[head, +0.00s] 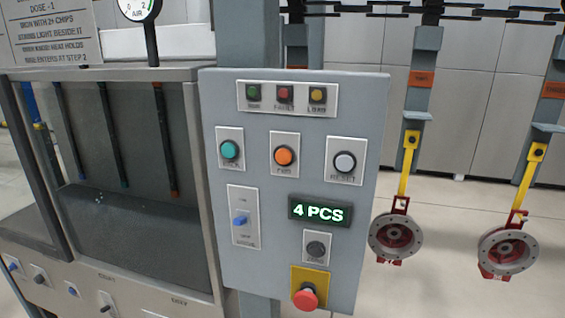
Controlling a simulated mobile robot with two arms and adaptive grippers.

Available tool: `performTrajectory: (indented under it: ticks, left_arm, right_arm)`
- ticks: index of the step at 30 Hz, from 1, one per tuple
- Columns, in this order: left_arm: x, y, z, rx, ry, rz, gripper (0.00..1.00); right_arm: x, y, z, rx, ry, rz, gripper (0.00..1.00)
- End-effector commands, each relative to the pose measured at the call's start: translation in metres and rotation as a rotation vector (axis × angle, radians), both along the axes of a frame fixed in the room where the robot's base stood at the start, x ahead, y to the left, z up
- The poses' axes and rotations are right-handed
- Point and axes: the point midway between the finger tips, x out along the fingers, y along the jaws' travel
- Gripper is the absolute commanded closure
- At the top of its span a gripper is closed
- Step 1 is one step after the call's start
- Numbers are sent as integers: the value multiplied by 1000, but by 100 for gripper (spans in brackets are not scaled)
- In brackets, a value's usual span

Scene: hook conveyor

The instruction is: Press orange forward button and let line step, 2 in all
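The orange forward button (284,156) sits on a pale plate in the middle of the grey control panel (270,215). To its left is a teal button (230,150), and to its right is a white reset button (345,162). A green-lit display (319,211) below reads "4 PCS". Red-and-grey round parts (396,238) and (507,252) hang on yellow hooks from the overhead line at the right. Neither of my grippers shows in the head view, and nothing touches the orange button.
A red mushroom button (305,297) on a yellow plate juts out low on the panel. A blue-tipped switch (240,221) is at the panel's left. A dark chain (450,10) runs overhead at right. A grey cabinet (140,180) stands left. Space before the panel looks clear.

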Motion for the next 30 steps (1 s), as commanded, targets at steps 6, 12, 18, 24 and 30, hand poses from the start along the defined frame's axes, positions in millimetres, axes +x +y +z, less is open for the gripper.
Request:
performTrajectory:
  ticks: [6,12,18,24,30]
  left_arm:
    - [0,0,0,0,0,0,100]
    - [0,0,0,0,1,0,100]
    - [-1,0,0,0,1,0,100]
    - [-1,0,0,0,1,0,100]
    - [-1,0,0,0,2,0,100]
  right_arm:
    - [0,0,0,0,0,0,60]
    - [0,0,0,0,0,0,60]
    - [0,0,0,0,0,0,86]
    - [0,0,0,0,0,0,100]
    - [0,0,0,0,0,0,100]
